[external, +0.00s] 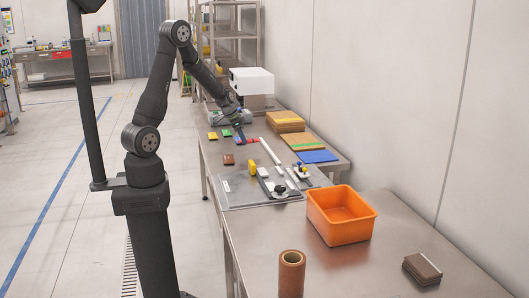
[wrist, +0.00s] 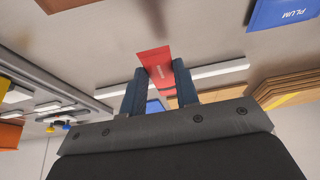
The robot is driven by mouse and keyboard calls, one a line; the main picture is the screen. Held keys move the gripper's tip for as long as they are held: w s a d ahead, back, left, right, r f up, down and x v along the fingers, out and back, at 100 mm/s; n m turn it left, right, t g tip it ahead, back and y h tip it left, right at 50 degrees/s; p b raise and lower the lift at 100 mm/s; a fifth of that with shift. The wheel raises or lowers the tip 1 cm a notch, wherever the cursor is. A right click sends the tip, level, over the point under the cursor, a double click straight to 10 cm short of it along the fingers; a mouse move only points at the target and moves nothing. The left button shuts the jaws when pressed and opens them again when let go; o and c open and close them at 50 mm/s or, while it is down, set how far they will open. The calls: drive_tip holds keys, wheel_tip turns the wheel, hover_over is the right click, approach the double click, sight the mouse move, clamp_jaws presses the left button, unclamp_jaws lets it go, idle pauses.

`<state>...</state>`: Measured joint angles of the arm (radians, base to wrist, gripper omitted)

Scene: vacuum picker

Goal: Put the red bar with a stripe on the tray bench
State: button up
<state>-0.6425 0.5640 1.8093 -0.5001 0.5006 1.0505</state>
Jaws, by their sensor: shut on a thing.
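The nearer bench (external: 400,220) carries an orange tray (external: 340,227). No label shows which bench is the tray bench.
A long white bar (external: 270,151) lies close to my gripper. Brown board stacks (external: 309,142) and a blue sheet (external: 318,156) line the wall side. A brown roll (external: 291,272) stands on the nearer bench.

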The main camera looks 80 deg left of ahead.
sight(244, 152)
drive_tip(key=a+f, duration=0.1)
drive_tip(key=a, duration=0.1)
drive_tip(key=shift+a+f, duration=0.35)
drive_tip(key=shift+f, duration=1.95)
drive_tip(key=shift+f, duration=0.1)
drive_tip(key=o, duration=1)
drive_tip(key=shift+c, duration=0.2)
drive_tip(key=v, duration=1.2)
